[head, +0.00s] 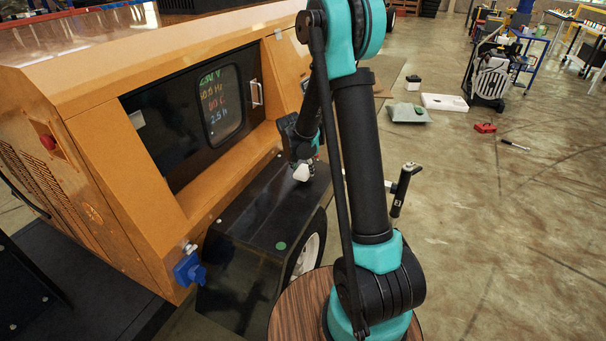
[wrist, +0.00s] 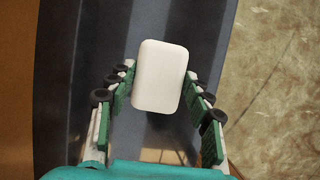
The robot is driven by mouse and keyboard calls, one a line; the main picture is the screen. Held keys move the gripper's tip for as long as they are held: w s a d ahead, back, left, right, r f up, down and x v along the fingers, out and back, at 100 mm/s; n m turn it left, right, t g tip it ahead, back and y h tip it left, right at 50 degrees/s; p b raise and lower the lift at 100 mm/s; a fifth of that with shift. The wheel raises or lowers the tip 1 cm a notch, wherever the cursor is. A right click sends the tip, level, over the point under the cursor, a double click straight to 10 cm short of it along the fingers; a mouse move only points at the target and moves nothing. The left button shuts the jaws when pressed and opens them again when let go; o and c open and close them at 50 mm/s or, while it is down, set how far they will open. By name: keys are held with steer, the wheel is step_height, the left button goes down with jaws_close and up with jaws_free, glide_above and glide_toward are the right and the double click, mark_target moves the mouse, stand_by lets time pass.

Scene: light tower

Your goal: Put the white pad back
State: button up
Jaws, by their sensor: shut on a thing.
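The white pad (wrist: 159,75) is a small rounded white block between the two green-lined fingers of my gripper (wrist: 160,88) in the wrist view. My gripper is shut on it. In the head view the pad (head: 301,173) shows below the gripper (head: 304,165), over the far part of the black fender (head: 262,205). A dark shadow lies on the fender below the pad in the wrist view, so the pad appears held above the surface. I cannot tell the exact height.
The orange machine (head: 90,85) with a dark display panel (head: 190,115) stands left of the fender. A green round spot (head: 280,246) is on the near fender. A blue socket (head: 188,268) juts out at the machine's corner. Open floor (head: 480,230) lies to the right.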

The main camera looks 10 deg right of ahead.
steer(key=shift+f, duration=1.2)
steer(key=o, duration=1.1)
steer(key=v, duration=1.2)
steer(key=s+d+m+y, duration=0.1)
steer(key=s+d+m, duration=0.1)
steer(key=s+m, duration=0.7)
steer(key=s+d+f+m, duration=0.1)
steer(key=s+d+m, duration=0.1)
steer(key=s+m, duration=0.7)
steer(key=s+d+f+m+y, duration=0.1)
steer(key=s+d+m, duration=0.2)
steer(key=s+m, duration=0.6)
steer(key=shift+s+m+y, duration=0.3)
steer(key=shift+s+m, duration=0.1)
steer(key=shift+m, duration=0.7)
